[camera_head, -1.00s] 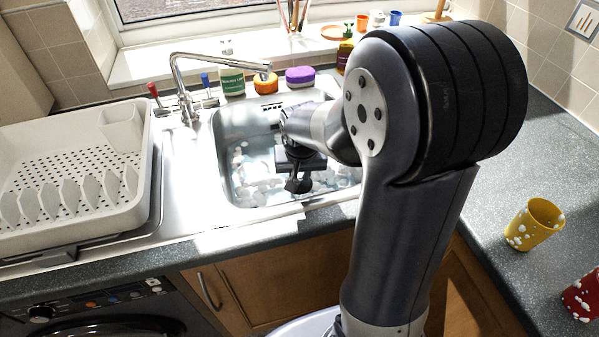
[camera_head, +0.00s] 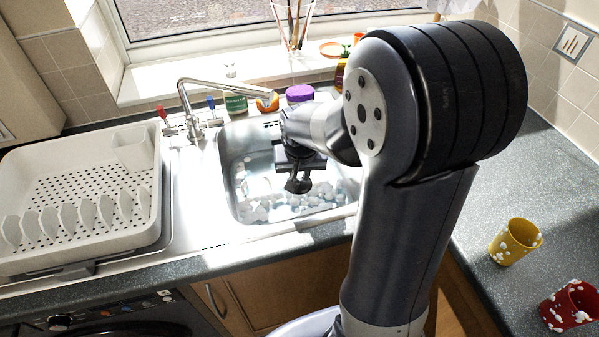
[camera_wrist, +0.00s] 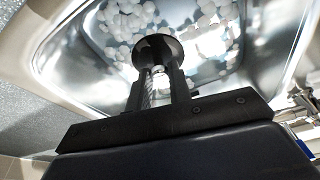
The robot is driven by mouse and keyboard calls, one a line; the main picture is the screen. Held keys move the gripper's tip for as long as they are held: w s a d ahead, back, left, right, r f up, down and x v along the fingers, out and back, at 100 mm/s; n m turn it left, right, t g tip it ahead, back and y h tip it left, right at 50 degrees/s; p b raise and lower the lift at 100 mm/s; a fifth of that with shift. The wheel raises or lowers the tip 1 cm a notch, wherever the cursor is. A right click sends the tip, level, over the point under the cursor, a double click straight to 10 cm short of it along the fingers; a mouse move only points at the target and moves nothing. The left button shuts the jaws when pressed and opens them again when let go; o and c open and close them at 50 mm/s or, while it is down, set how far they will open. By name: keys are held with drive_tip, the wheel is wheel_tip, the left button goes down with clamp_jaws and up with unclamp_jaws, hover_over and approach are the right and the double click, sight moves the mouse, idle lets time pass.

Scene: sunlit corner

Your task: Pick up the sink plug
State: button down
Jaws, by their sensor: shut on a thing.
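My gripper (camera_head: 299,176) is above the sink basin (camera_head: 236,192), fingers pointing down. It is shut on a dark round sink plug (camera_wrist: 158,48), which shows at the fingertips in the wrist view. In the head view the plug (camera_head: 298,186) is a small dark shape at the gripper's lower end. The plug looks clear of the basin floor. Part of the basin is hidden by my arm in the head view.
Foam clumps (camera_head: 262,207) lie in the basin. The tap (camera_head: 187,95) reaches over its back left. A dish rack (camera_head: 75,205) fills the left side. A yellow cup (camera_head: 515,241) and a red cup (camera_head: 570,305) stand on the right worktop (camera_head: 540,190).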

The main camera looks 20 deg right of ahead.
drive_tip(key=shift+r+p, duration=1.05)
drive_tip(key=shift+r, duration=0.3)
drive_tip(key=shift+s+f, duration=0.1)
